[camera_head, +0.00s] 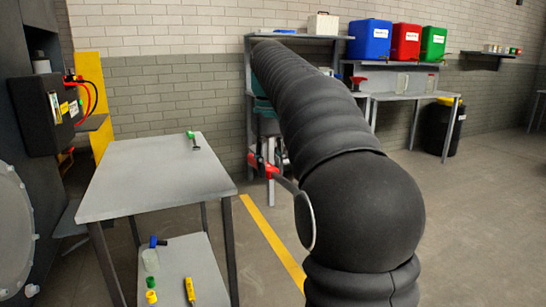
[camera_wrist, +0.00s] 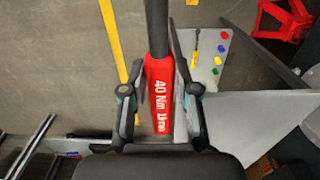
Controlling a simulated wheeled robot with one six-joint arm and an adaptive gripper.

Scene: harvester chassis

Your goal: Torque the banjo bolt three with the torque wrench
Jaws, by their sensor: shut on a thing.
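My gripper (camera_wrist: 160,75) is shut on the torque wrench (camera_wrist: 160,98), with a finger on each side of its red section. The red part carries white lettering that reads about 40 Nm. A dark shaft runs from it to the top edge of the wrist view. In the head view the red part of the wrench (camera_head: 270,171) shows left of my black arm, in the air right of the grey table. My arm hides most of my gripper there. I cannot make out banjo bolt three in either view.
A grey table (camera_head: 150,175) holds a green-ended tool (camera_head: 193,141). Its lower shelf (camera_head: 205,265) holds a yellow screwdriver (camera_head: 190,291) and small coloured parts. A dark machine with a black box (camera_head: 45,110) and red cables stands left. A red stand (camera_wrist: 285,18) shows in the wrist view.

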